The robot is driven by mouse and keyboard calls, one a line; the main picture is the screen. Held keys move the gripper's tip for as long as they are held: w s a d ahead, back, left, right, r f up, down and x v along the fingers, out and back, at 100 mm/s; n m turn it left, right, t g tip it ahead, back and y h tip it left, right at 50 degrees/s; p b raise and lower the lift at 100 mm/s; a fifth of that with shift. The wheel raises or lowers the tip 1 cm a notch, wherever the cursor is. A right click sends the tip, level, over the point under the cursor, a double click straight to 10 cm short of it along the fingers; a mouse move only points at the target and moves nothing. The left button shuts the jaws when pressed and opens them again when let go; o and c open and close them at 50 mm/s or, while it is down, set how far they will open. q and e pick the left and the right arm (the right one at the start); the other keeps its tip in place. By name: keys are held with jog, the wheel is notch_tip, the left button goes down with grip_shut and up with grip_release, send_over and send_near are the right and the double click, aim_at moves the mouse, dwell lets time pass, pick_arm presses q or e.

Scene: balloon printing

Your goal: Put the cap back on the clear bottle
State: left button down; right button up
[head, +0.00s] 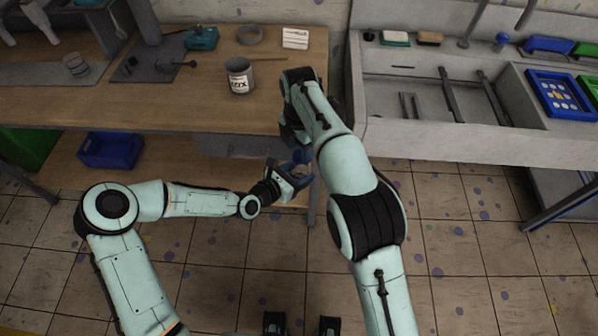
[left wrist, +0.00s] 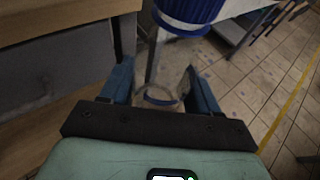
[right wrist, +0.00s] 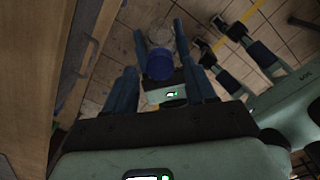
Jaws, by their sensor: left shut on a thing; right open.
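My left gripper (left wrist: 160,88) is shut on the clear bottle (left wrist: 165,70), which shows see-through between its fingers beside the table. A ribbed blue cap (left wrist: 190,12) shows at the bottle's end at the top of the left wrist view. In the head view my left gripper (head: 302,175) is below my right arm, and the bottle is mostly hidden.
The wooden table (head: 190,110) stands close to both grippers, with a labelled grey can (head: 240,76) near its front right. A blue bin (head: 110,149) is on the lower shelf. A grey workbench (head: 450,145) is at right. The tiled floor ahead of my base is clear.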

jog(key=shift+f, duration=0.7)
